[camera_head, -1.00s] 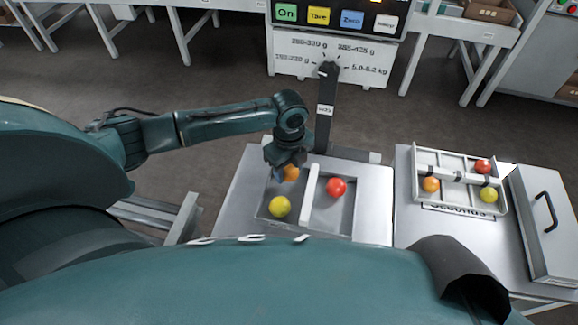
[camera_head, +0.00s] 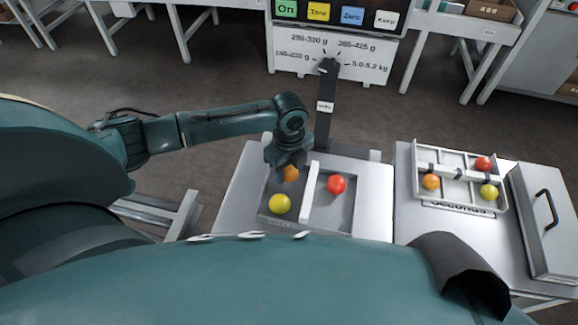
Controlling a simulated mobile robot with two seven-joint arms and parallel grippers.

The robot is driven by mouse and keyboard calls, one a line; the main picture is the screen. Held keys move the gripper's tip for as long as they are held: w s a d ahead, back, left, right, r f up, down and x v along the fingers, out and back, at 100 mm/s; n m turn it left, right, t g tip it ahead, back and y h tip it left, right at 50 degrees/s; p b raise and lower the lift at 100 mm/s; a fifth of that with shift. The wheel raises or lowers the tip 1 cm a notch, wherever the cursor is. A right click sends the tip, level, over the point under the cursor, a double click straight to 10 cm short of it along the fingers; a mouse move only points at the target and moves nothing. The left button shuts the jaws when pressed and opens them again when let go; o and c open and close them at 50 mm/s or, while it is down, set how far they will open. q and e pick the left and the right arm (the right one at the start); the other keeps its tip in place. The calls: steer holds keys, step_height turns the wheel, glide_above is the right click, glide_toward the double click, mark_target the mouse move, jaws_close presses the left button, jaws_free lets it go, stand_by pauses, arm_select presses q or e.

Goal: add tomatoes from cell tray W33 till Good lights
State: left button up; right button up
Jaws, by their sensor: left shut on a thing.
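My left gripper (camera_head: 285,170) is shut on an orange tomato (camera_head: 291,174), low over the left compartment of a grey divided tray (camera_head: 330,231). The fingers partly hide the tomato; I cannot tell whether it touches the tray floor. A yellow tomato (camera_head: 280,204) lies in the same compartment, nearer to me. A red tomato (camera_head: 337,184) lies in the right compartment, past the white divider. A second cell tray (camera_head: 457,204) at the right holds an orange (camera_head: 431,181), a red (camera_head: 483,164) and a yellow tomato (camera_head: 489,192). I cannot read W33 on either tray. My right gripper is out of view.
A dark post (camera_head: 325,115) stands behind the divided tray. Behind it is a panel (camera_head: 330,55) with a weight-range dial and coloured buttons, one marked On; its upper part is cut off. A grey handled lid or box (camera_head: 545,225) lies at the far right.

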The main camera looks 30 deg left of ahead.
arm_select(q)
steer(key=o, duration=0.8)
steer(key=c, duration=0.3)
